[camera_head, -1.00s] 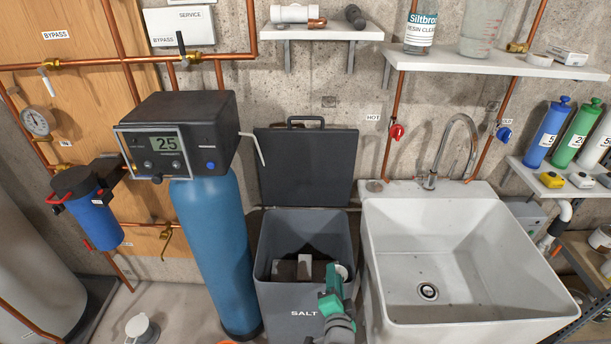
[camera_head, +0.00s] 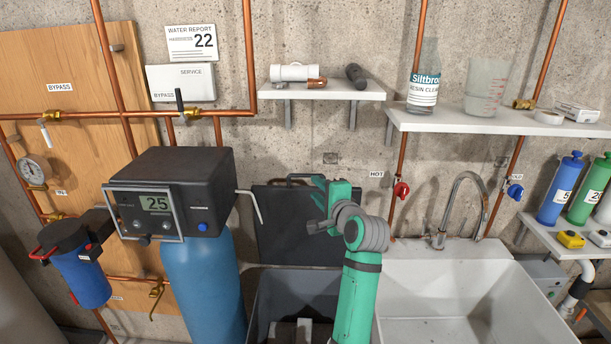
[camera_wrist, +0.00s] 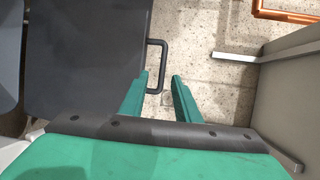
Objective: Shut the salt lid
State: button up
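The salt bin (camera_head: 262,310) stands between the blue softener tank and the sink, its mouth open. Its dark grey lid (camera_head: 284,235) is swung up and leans back towards the wall. In the wrist view the lid (camera_wrist: 85,60) lies at the left, with its black bar handle (camera_wrist: 163,66) on its edge. My gripper (camera_head: 318,205) is raised in front of the lid, near its top edge. In the wrist view my gripper (camera_wrist: 160,85) has its two green fingers apart, close to the handle. I cannot tell whether the handle lies between them.
A softener head (camera_head: 172,195) stands to the left, with a bent grey pipe (camera_head: 250,203) reaching near the lid. A white sink (camera_head: 450,290) is to the right. A wall shelf (camera_head: 320,95) with fittings hangs above the lid.

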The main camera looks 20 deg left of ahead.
aim_at(304, 176)
jog(key=x, duration=1.1)
jog(key=shift+a+r, duration=0.15)
jog(key=shift+r, duration=0.1)
grip_shut()
